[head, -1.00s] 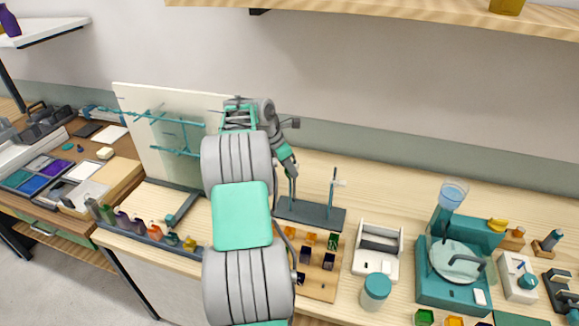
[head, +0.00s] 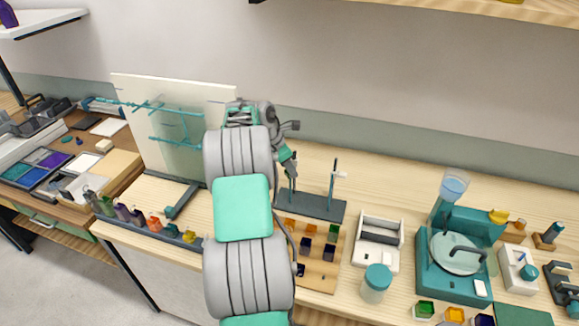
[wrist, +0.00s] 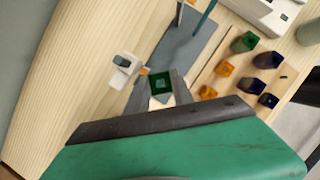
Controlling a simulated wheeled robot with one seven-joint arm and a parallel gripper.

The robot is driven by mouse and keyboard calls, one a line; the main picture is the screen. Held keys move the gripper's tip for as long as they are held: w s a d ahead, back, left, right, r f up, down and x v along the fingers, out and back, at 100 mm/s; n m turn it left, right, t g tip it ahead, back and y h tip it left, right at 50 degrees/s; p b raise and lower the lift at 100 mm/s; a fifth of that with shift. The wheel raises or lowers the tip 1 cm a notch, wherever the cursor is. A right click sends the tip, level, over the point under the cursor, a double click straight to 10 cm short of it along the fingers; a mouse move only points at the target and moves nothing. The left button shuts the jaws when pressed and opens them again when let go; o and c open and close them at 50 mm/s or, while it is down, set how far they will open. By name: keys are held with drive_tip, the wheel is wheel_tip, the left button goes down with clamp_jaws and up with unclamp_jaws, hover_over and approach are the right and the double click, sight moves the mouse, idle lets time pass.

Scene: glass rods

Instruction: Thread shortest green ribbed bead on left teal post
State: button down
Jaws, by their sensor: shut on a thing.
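My gripper (wrist: 160,88) is shut on a small green bead (wrist: 161,81), whose dark opening faces the wrist camera. In the head view my gripper (head: 289,168) is at the upper part of the left teal post (head: 292,184). I cannot tell whether the bead is around the post or just above it; the fingers hide this. The posts stand on a dark grey base (head: 322,209), which also shows in the wrist view (wrist: 185,48).
A wooden bead board (head: 318,276) lies in front of the stand, with another green bead (wrist: 245,42), orange beads (wrist: 225,68) and dark blue beads (wrist: 267,60). A white holder (head: 378,243) and a teal-lidded jar (head: 376,283) stand to its right. A teal-branched panel (head: 215,140) is at left.

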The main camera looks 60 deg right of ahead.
drive_tip(key=shift+f+b, duration=0.4)
drive_tip(key=shift+f, duration=1.3)
drive_tip(key=c, duration=1)
unclamp_jaws()
